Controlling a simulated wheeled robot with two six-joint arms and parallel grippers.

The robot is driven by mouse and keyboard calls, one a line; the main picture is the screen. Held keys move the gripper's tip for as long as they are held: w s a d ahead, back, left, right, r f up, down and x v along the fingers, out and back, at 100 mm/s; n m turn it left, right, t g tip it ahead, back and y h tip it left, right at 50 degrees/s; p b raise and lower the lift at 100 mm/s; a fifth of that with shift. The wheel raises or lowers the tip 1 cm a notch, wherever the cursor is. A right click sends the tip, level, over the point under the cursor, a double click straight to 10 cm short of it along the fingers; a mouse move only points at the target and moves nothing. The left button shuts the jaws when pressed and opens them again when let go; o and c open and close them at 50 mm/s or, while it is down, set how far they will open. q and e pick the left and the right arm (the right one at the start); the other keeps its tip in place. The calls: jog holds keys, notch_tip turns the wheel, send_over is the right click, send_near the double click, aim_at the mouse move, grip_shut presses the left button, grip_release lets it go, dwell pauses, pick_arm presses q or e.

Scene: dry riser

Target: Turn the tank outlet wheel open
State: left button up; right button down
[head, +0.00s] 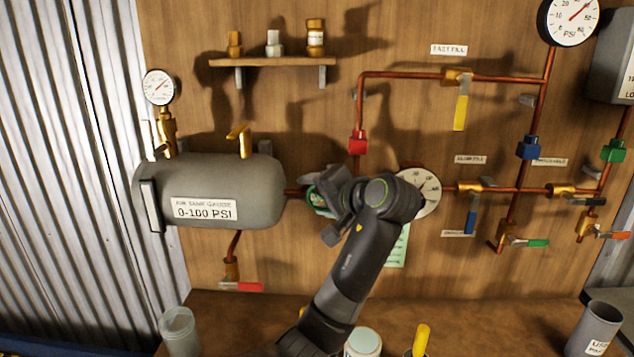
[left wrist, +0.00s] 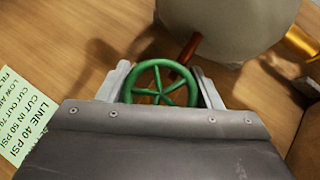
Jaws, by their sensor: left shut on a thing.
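The tank outlet wheel is a small green spoked handwheel (left wrist: 163,87) on the copper pipe at the tank's right end. In the head view only part of the wheel (head: 315,199) shows, behind my gripper. My left gripper (head: 328,200) is at the wheel; in the left wrist view its fingers (left wrist: 162,82) stand on either side of the rim, shut on it. The grey tank (head: 265,170) is to the left, labelled 0-100 PSI. My right gripper is not in view.
A round dial gauge (head: 430,190) is just right of my left gripper, partly covered by my arm. A green note (head: 398,247) hangs below it. Copper pipes with coloured valve handles fill the right side. A jar (head: 363,342) and a cup (head: 178,330) stand on the bench.

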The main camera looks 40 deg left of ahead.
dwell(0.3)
pick_arm(q)
jog(key=o, duration=1)
jog(key=shift+c, duration=0.2)
jog(key=b+v, duration=0.3)
jog(key=v, duration=1.4)
jog(key=shift+s+d, duration=0.15)
jog(key=shift+r, duration=0.15)
